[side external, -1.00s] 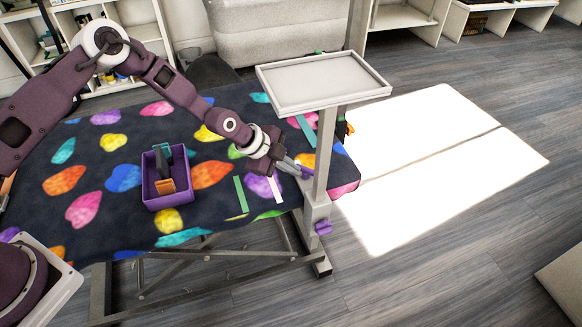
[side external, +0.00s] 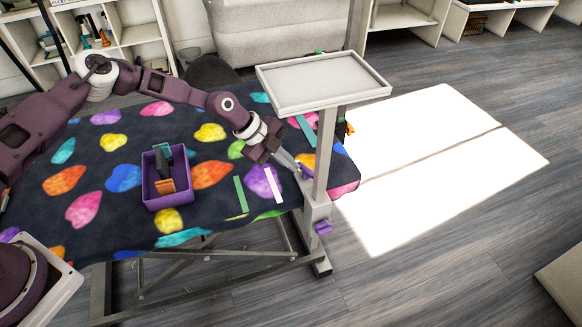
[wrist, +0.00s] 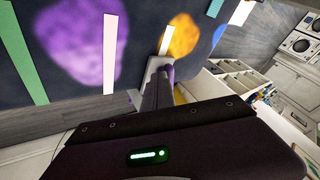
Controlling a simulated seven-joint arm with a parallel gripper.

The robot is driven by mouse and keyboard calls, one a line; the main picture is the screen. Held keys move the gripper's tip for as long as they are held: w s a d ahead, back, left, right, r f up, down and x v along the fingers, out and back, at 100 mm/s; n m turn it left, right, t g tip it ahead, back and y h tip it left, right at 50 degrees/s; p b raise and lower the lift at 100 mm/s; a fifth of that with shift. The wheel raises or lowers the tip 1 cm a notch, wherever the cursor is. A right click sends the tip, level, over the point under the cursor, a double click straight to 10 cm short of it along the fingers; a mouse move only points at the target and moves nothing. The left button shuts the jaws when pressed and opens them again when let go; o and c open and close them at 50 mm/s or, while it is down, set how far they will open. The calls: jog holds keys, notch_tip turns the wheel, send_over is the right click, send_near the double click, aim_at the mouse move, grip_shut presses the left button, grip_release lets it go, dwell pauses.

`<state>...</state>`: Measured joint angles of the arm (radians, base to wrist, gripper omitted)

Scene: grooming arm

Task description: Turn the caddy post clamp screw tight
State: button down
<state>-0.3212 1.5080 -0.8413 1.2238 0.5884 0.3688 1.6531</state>
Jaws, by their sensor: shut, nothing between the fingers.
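The grey caddy post (side external: 321,180) stands upright at the right end of the grooming table, with a shallow tray (side external: 325,80) on top. A small purple screw handle (side external: 305,171) sits on the left side of the post, slanting. A second purple knob (side external: 323,228) is lower, on the post's bracket. My gripper (side external: 297,165) reaches down and right to the upper handle, fingers shut and empty. Its tips are at or very close to the handle; contact cannot be told. In the wrist view, my fingers (wrist: 158,78) partly hide the purple handle (wrist: 170,73).
Green (side external: 241,194) and white (side external: 273,185) strips lie left of the post. The tray overhangs the area above my gripper. Floor right of the post is clear.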

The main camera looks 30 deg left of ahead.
jog(key=shift+w+a, duration=0.15)
jog(key=shift+w, duration=0.3)
jog(key=shift+w+a, duration=0.15)
jog(key=shift+w, duration=0.2)
dwell(0.4)
jog(key=shift+s+d, duration=0.7)
jog(key=shift+s+a, duration=0.15)
jog(key=shift+a, duration=0.05)
jog(key=s+a, duration=0.1)
jog(key=a, duration=0.1)
jog(key=s+a, duration=0.1)
jog(key=shift+a+r, duration=0.1)
jog(key=shift+a, duration=0.25)
jog(key=a+r, duration=0.5)
jog(key=r, duration=0.3)
jog(key=shift+s+a, duration=0.2)
jog(key=shift+a, duration=0.1)
